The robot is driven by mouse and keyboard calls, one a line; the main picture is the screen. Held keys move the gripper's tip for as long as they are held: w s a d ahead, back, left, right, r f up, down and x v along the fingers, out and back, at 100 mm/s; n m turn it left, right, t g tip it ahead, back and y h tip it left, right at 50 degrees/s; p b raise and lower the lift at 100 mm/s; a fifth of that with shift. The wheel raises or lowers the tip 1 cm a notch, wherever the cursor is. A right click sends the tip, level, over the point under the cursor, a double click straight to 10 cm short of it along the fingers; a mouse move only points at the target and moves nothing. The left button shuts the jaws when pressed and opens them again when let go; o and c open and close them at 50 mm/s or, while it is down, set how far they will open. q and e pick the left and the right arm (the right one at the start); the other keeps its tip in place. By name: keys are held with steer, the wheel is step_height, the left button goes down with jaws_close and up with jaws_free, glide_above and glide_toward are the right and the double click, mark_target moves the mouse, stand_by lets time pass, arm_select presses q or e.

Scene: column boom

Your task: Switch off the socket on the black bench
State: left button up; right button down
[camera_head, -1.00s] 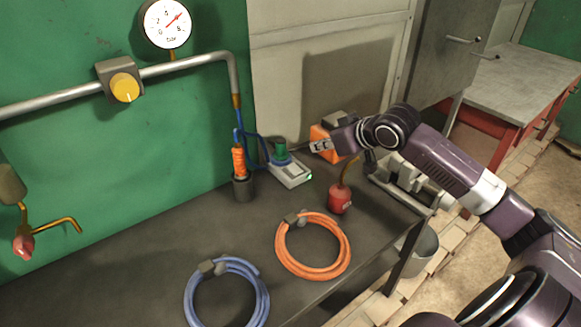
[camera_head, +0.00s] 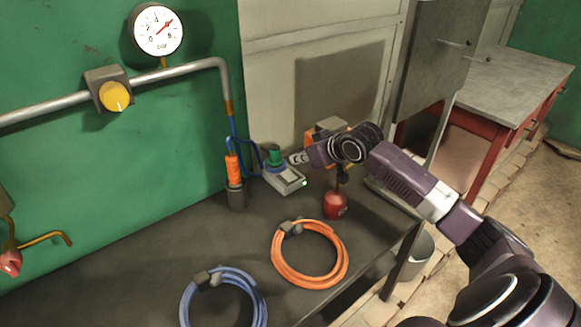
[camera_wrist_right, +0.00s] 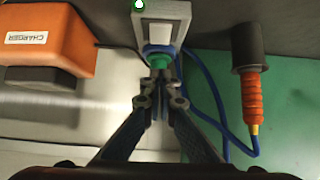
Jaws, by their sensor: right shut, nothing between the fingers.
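The socket (camera_head: 287,182) is a small pale grey box on the black bench (camera_head: 150,262), near the green wall. A green plug (camera_head: 274,158) stands in its far end, with a blue cable behind it. A small green light (camera_head: 304,183) glows at the socket's near end. My right gripper (camera_head: 296,159) is shut and empty, just right of the plug and above the socket. In the right wrist view, the shut fingertips (camera_wrist_right: 160,74) overlap the green plug (camera_wrist_right: 158,61), with the socket (camera_wrist_right: 168,14) beyond. I cannot tell whether they touch. My left gripper is out of view.
An orange charger (camera_wrist_right: 48,38) stands right of the socket, partly behind my arm. A dark cup with an orange-handled tool (camera_head: 235,170) stands left. A red oil can (camera_head: 335,205), orange hose (camera_head: 281,264) and blue hose (camera_head: 188,302) are nearer on the bench.

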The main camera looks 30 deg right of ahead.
mark_target(290, 177)
steer(key=x, duration=0.3)
steer(key=shift+w+p, duration=0.15)
steer(key=shift+p, duration=0.15)
steer(key=f, duration=0.3)
steer(key=shift+w+f+p, duration=0.25)
steer(key=shift+w+p, duration=0.1)
steer(key=shift+p, duration=0.05)
steer(key=shift+f, duration=0.55)
steer(key=shift+w+r+g+p, duration=0.2)
steer(key=shift+g+p, duration=0.1)
steer(key=shift+p, duration=0.6)
steer(key=shift+s+f+b, duration=0.1)
steer(key=shift+f+b, duration=0.25)
steer(key=shift+f, duration=0.05)
